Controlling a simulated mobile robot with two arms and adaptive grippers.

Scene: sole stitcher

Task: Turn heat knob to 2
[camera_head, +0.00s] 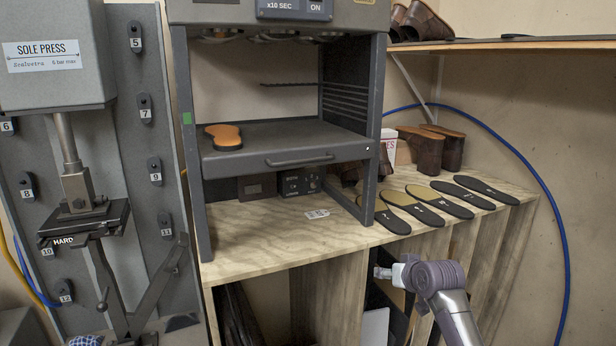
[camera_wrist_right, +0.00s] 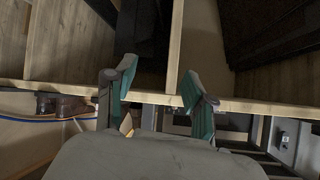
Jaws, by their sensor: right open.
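No knob marked as the heat knob can be made out. A dark control box (camera_head: 300,182) with small dials sits under the tray of a grey rack-like heater (camera_head: 285,142); its markings are too small to read. Part of a panel reading "x10 SEC" and "ON" (camera_head: 293,8) shows at the top of the heater, cut by the picture's edge. My right gripper (camera_head: 383,272) is in front of the bench, below its top and right of the control box. In the right wrist view its two teal-padded fingers (camera_wrist_right: 158,88) are apart with nothing between them. My left gripper is out of view.
A wooden bench (camera_head: 255,235) holds a row of dark soles (camera_head: 425,205) and brown shoes (camera_head: 425,150) at the right. An orange sole (camera_head: 223,136) lies on the heater tray. A sole press (camera_head: 50,60) stands left. A blue hose (camera_head: 545,190) arcs along the wall.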

